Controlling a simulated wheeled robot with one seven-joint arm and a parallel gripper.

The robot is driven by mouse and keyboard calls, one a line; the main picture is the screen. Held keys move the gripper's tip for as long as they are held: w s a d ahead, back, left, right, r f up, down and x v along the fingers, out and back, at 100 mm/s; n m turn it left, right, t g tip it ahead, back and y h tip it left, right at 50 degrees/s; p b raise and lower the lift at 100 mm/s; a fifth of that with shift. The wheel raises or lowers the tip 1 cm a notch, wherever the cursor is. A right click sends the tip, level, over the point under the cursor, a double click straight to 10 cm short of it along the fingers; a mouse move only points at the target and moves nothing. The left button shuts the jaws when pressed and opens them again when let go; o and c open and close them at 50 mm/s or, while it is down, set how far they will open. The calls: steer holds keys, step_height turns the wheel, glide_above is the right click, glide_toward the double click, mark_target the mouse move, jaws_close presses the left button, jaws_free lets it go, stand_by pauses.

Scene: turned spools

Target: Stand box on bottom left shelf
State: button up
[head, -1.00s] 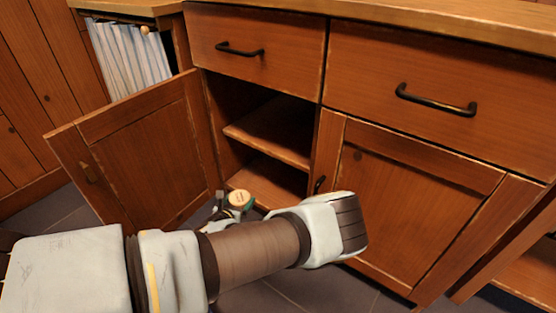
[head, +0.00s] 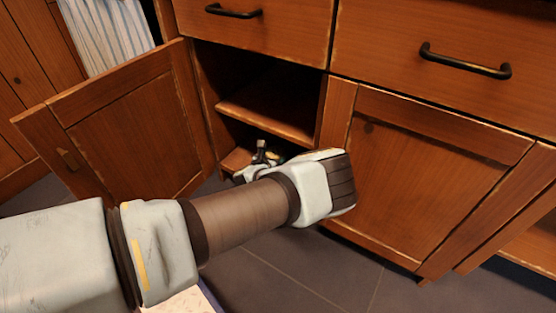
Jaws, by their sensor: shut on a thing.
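The left cabinet stands open, and its bottom shelf (head: 236,160) shows as a small strip low inside. A middle shelf board (head: 265,122) lies above it. My gripper (head: 262,158) is at the front of the bottom compartment, below the middle board. Only a dark finger and some pale parts of it show; my wrist and forearm cover the rest. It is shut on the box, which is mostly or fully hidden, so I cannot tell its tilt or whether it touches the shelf.
The open left door (head: 130,135) swings out to the left of my arm. The closed right door (head: 430,185) is close to my wrist. Drawers (head: 260,30) are above. A striped cloth (head: 108,35) hangs at upper left. Dark tile floor (head: 350,270) lies below.

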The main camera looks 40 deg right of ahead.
mark_target(278, 156)
steer(key=shift+w+d, duration=0.25)
steer(key=shift+d, duration=0.25)
steer(key=shift+w+d, duration=0.25)
steer(key=shift+d, duration=0.2)
steer(key=shift+w+d+f+b, duration=0.2)
steer(key=shift+d+b, duration=0.1)
steer(key=shift+b, duration=0.1)
steer(key=shift+s+f+b, duration=0.1)
steer(key=shift+f+b, duration=0.55)
steer(key=shift+f, duration=0.9)
steer(key=shift+f, duration=0.2)
steer(key=o, duration=1.1)
steer(key=shift+c, duration=0.2)
steer(key=shift+r, duration=0.1)
